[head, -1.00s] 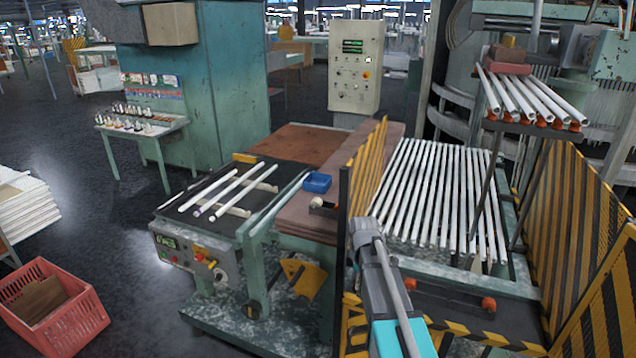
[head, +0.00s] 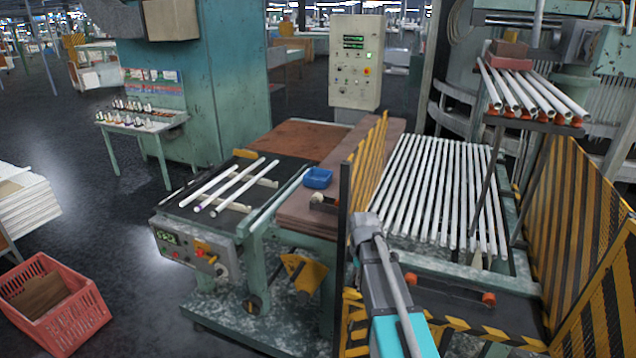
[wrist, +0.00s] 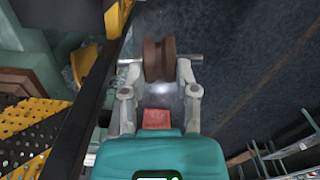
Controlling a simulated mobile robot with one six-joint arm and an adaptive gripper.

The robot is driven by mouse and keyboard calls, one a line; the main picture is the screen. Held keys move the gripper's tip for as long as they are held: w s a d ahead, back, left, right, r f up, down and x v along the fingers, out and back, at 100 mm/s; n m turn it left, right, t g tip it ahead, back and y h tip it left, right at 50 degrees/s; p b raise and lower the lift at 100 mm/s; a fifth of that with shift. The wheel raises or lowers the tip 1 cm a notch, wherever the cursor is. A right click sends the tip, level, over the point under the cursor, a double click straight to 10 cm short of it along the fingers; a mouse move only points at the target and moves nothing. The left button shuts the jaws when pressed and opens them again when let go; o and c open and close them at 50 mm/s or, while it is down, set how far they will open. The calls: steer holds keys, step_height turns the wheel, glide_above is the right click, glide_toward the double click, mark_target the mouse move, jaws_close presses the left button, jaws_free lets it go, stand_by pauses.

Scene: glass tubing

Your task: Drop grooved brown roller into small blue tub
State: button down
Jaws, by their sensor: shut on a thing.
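The small blue tub (head: 318,178) sits upright on the brown boards at the middle of the head view. My gripper (wrist: 158,74) shows in the wrist view, with its two fingers closed on the grooved brown roller (wrist: 159,60). A metal axle sticks out on both sides of the roller, across the fingertips. Dark floor shows behind the roller, which is held clear of it. The tub does not show in the wrist view. In the head view my arm comes up from the lower right; I cannot make out the gripper's fingers there.
A dark post (head: 343,240) and yellow-black mesh panel (head: 366,158) stand between my arm and the tub. Brown boards (head: 312,212) lie around the tub. White tubes rest on a table (head: 200,215) at left and on a rack at right. A small object lies near the tub.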

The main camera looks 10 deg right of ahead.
steer(key=shift+f+b, duration=2.4)
steer(key=shift+f, duration=0.25)
steer(key=shift+s, duration=0.2)
